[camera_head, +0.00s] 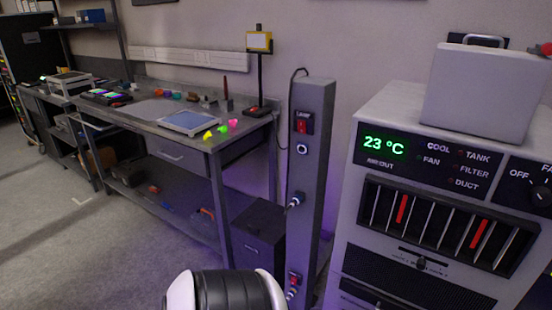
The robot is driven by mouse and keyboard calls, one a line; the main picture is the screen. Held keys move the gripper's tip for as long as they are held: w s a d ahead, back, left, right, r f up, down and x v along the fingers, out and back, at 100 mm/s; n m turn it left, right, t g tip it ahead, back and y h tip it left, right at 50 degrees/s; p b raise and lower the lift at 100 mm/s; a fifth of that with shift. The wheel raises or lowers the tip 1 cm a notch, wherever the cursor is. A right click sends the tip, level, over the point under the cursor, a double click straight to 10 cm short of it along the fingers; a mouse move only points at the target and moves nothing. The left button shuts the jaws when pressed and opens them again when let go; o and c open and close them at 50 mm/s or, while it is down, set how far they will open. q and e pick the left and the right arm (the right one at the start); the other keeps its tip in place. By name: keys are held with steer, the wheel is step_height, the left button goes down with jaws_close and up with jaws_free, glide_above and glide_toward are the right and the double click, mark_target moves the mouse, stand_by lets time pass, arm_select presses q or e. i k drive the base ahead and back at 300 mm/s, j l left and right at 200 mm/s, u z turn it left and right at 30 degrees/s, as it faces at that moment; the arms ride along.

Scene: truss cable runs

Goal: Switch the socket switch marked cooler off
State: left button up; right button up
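A grey upright socket post (318,175) stands in the middle of the view. Near its top is a red switch (302,126) under a small label that seems to read "LASER". Below it is a round socket ringed in light (302,149). A plug (295,200) sits in the post lower down. A second red switch (295,279) is near the bottom, with another plug (291,294) just under it. Its label is too small to read, and I cannot tell either switch's position. Neither of my grippers is in view.
A cooling unit (368,175) showing 23 °C stands close right of the post, with a white case (480,95) on top. A workbench (150,125) with small parts stands left. A dark cabinet (258,235) is beside the post. Floor at left is clear.

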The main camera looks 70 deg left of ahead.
mark_target(294, 281)
steer(key=u, duration=2.15)
